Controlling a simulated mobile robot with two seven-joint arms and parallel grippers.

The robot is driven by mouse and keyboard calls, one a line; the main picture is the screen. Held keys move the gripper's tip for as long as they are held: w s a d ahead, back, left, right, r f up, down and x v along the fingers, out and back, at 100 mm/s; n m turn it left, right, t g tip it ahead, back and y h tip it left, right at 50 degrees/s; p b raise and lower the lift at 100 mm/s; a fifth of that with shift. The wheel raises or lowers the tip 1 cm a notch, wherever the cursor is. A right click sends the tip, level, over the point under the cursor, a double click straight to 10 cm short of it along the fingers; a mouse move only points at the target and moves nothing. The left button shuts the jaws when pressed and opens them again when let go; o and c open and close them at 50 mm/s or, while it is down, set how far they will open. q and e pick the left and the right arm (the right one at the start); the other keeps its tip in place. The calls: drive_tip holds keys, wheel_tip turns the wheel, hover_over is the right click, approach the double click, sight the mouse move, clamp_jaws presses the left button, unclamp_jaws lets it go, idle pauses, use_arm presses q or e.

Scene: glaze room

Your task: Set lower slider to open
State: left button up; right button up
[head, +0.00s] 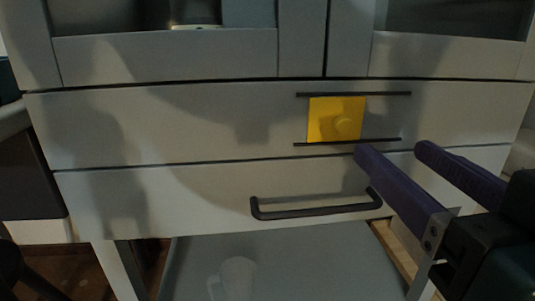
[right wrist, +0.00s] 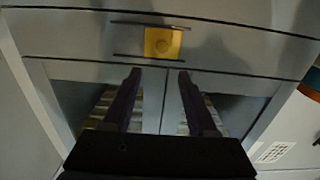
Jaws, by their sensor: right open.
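A yellow square slider plate (head: 322,118) with a round knob (head: 347,124) sits between two dark horizontal rails on a grey drawer front, toward their left end in the head view. It is the only slider I see. It also shows near the top of the right wrist view (right wrist: 155,42). My right gripper (head: 395,149) is open and empty, its two purple fingers pointing at the cabinet. In the head view its tips appear just right of and below the plate. Whether they touch the drawer front I cannot tell. My left gripper is not in view.
Below the slider is a drawer with a dark bar handle (head: 315,211), close to my right fingers in the picture. Glass-fronted doors are above. An open grey space with a pale mug (head: 236,278) lies underneath.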

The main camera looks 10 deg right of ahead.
sight(346, 125)
use_arm(q)
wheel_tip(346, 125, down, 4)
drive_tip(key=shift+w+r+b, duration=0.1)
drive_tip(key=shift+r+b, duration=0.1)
drive_tip(key=shift+b, duration=1.05)
use_arm(e)
drive_tip(key=w, duration=0.6)
drive_tip(key=w+f, duration=0.1)
drive_tip(key=w, duration=0.3)
drive_tip(key=shift+w+a+f, duration=0.1)
drive_tip(key=shift+a, duration=0.2)
clamp_jaws()
